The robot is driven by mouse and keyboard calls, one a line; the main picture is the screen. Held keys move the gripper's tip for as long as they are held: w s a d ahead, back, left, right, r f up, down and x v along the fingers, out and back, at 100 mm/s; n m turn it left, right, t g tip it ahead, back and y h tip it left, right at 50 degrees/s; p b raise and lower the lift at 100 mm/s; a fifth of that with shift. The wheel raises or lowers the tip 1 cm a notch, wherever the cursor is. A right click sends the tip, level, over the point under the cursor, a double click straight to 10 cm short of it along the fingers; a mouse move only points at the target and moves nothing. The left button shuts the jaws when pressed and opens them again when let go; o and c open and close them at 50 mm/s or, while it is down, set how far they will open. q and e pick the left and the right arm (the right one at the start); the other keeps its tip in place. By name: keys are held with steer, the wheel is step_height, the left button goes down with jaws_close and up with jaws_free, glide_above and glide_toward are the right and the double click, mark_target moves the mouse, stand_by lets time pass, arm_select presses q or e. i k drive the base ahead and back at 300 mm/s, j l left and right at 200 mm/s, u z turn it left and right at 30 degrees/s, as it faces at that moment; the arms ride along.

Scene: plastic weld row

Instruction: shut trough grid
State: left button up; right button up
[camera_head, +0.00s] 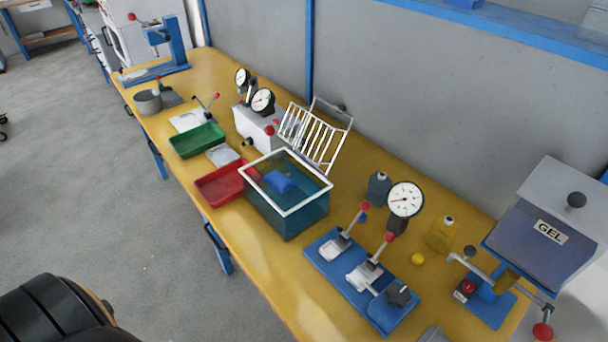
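The trough (287,211) is a clear, teal-tinted box with a white rim, standing on the yellow bench. A blue object (280,181) shows inside it. The white wire grid (315,136) is raised and tilted back at the trough's far side, so the trough's top is open. A thin wire loop (331,110) stands up at the grid's upper edge. Neither of my grippers shows in the head view.
Green (197,141) and red (222,184) trays stand left of the trough. A dial gauge unit (258,122) is behind it. A blue clamp base (352,290), a round gauge (405,199) and bottles are to the right. The GEL box (548,232) is far right.

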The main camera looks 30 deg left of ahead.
mark_target(341, 108)
steer(key=k+j+z, duration=0.1)
steer(key=j+z, duration=0.2)
steer(key=k+j+z, duration=0.1)
steer(key=j+z, duration=0.25)
steer(key=k+j+z, duration=0.15)
steer(key=z, duration=0.15)
steer(key=j, duration=0.1)
